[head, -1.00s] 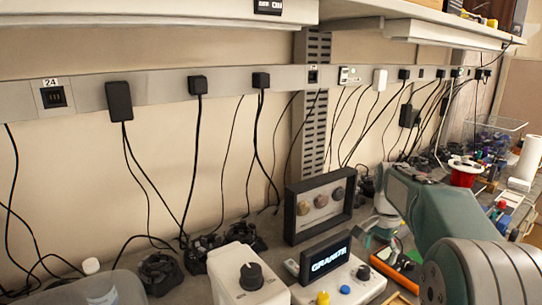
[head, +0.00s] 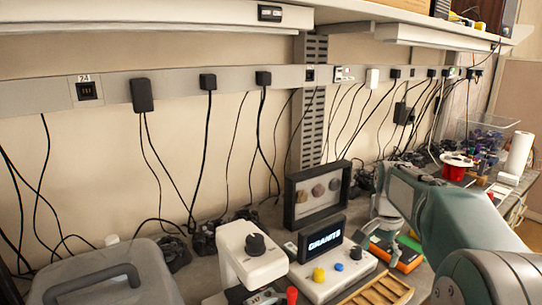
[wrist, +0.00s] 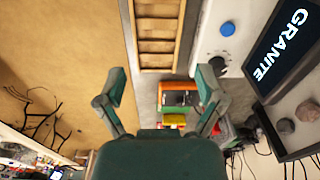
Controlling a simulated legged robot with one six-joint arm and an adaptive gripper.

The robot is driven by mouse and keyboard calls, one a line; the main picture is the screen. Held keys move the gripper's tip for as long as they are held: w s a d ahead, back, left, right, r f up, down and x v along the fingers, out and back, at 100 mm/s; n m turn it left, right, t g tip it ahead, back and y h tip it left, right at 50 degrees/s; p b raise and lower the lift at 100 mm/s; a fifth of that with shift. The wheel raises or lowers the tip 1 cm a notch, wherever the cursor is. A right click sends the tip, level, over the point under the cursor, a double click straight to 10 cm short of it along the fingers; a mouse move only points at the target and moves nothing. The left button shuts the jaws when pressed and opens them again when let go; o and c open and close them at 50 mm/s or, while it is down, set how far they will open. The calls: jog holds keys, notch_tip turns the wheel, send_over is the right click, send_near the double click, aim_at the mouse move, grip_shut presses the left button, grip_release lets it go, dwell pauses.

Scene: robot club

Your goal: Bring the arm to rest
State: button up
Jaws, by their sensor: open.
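My gripper (wrist: 161,95) is open and empty in the wrist view, its two fingers spread wide. In the head view my arm comes in from the right, and the gripper (head: 372,232) is small and partly hidden at its far end, above the bench. Beyond the fingers in the wrist view lie a wooden slatted tray (wrist: 157,10) and a small orange and black device (wrist: 178,97). I cannot see anything held or touched by the fingers.
A white console (head: 330,278) with a screen reading GRANITE (head: 323,237) stands left of the gripper. A dark frame with three round stones (head: 318,196) stands behind it. A white device (head: 250,258) and a grey lidded box (head: 105,285) are further left. Cables hang along the wall.

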jog(key=s+a+r+n+t, duration=0.1)
jog(key=s+a+r+n, duration=0.15)
jog(key=s, duration=0.45)
jog(key=s+a+r+n+t, duration=0.2)
jog(key=s+a+n, duration=0.15)
jog(key=s, duration=0.25)
jog(key=s+a+f+n+t, duration=0.1)
jog(key=s+f+n, duration=0.1)
jog(key=s, duration=0.4)
jog(key=s+a+f+n+t, duration=0.1)
jog(key=s+a+f+n, duration=0.1)
jog(key=s, duration=0.5)
jog(key=shift+a+f, duration=0.25)
